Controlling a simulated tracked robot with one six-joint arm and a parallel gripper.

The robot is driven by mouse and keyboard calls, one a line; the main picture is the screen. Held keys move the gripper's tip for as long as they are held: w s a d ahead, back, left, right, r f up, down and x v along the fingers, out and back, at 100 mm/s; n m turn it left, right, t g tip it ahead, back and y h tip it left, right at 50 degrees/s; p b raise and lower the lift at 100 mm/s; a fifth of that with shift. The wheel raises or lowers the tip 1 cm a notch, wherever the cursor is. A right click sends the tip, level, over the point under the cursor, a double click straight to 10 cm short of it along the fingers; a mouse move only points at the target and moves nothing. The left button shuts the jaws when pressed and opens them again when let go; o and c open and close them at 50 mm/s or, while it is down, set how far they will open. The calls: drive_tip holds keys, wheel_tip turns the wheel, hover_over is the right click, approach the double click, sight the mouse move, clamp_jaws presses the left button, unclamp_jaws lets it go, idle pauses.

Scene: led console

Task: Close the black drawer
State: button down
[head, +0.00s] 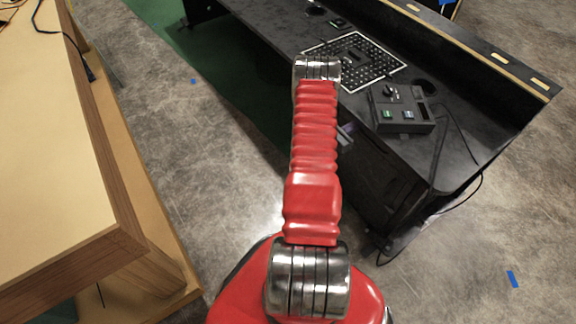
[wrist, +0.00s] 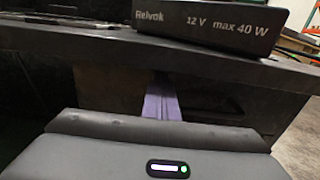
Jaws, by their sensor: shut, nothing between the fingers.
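The black drawer's front seems to be the dark panel (wrist: 215,103) under the desk edge in the wrist view, with a dark recess in it. How far it stands out cannot be made out. In the head view the desk's dark under-counter side (head: 372,180) shows partly behind my arm. My gripper (wrist: 160,88) shows in the wrist view as narrow purple ridged fingers together, pointing at the desk front below the top's edge. They are shut and empty. Contact with the drawer cannot be told. In the head view my red arm hides most of the gripper.
The black desk top (head: 470,150) carries a control box (head: 402,108), its side lettered in the wrist view (wrist: 205,22), and a perforated panel (head: 365,60). A cable (head: 476,195) hangs at the right. A wooden table (head: 60,150) stands left, with bare floor between.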

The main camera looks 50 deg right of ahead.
drive_tip(key=shift+d+r, duration=0.1)
drive_tip(key=shift+d, duration=0.3)
drive_tip(key=shift+a, duration=0.1)
drive_tip(key=v, duration=1.4)
drive_tip(key=shift+a, duration=0.35)
drive_tip(key=shift+f, duration=0.2)
